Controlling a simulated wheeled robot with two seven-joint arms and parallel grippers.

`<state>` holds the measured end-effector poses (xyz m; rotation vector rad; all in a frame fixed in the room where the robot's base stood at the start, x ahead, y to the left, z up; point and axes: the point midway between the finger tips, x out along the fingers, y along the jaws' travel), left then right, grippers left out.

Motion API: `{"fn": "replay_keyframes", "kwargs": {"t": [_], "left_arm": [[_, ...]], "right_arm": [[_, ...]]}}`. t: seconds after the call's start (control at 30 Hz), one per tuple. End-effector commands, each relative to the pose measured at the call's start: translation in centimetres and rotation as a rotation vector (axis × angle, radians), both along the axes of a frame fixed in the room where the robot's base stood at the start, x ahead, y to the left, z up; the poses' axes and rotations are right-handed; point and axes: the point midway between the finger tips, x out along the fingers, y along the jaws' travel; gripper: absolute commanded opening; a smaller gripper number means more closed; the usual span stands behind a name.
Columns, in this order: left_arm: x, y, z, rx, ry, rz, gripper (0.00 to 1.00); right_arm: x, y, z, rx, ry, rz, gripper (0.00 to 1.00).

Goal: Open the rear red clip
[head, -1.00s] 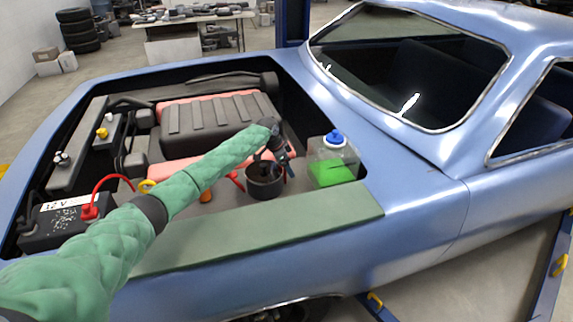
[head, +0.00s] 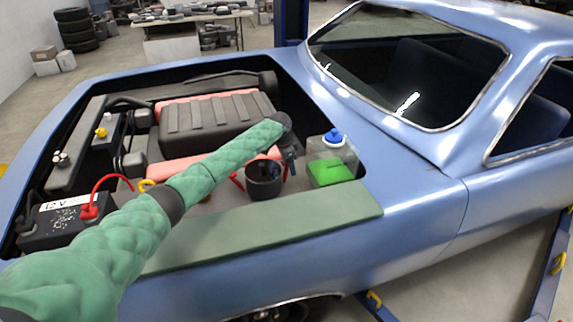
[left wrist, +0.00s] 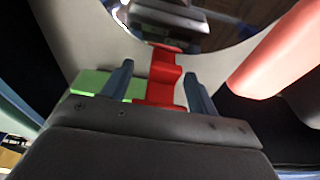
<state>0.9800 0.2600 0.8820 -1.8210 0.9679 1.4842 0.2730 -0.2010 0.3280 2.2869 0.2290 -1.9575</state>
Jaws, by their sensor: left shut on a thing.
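A black round canister (head: 264,186) stands in the engine bay, with a red clip (head: 237,181) at its left side. Another red clip (left wrist: 163,75) shows between the fingers in the left wrist view, beside the canister's curved dark wall (left wrist: 185,38). My left gripper (head: 290,164) points down at the canister's right edge, next to the coolant bottle. In the left wrist view its two blue-grey fingers (left wrist: 160,92) stand either side of that clip, and it is shut on it. The clip's lower end is hidden by the gripper body. My right gripper is not in view.
A clear bottle (head: 333,160) with green liquid and a blue cap stands close to the right of the gripper. A battery (head: 55,222) with a red cable sits at left. The green-grey ledge (head: 270,235) in front is clear.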

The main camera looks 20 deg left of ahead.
Motion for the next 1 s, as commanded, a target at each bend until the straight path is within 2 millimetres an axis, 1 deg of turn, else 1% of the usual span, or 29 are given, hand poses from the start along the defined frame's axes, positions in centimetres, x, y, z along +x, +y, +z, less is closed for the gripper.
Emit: {"fn": "replay_keyframes", "kwargs": {"t": [0.07, 0.17, 0.3, 0.43, 0.63, 0.8, 1.0], "left_arm": [[0.4, -0.7, 0.0, 0.043, 0.029, -0.002, 0.18], [0.6, -0.9, -0.4, 0.053, 0.036, 0.000, 0.19], [1.0, -1.5, -0.7, 0.052, 0.034, 0.000, 0.18], [1.2, -1.8, -0.9, 0.050, 0.034, 0.001, 0.19], [1.4, -2.1, -1.1, 0.051, 0.033, 0.000, 0.18], [1.4, -2.1, -1.2, 0.051, 0.035, -0.001, 0.18], [1.4, -2.1, -1.2, 0.052, 0.035, -0.001, 0.18]], "right_arm": [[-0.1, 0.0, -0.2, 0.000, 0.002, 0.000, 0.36], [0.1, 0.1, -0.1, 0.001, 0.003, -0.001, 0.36], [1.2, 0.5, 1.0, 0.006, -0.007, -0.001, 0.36], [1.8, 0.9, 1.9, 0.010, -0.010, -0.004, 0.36], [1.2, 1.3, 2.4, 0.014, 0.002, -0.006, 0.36], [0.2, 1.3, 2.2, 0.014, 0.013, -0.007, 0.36], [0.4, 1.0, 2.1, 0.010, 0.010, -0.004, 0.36]]}}
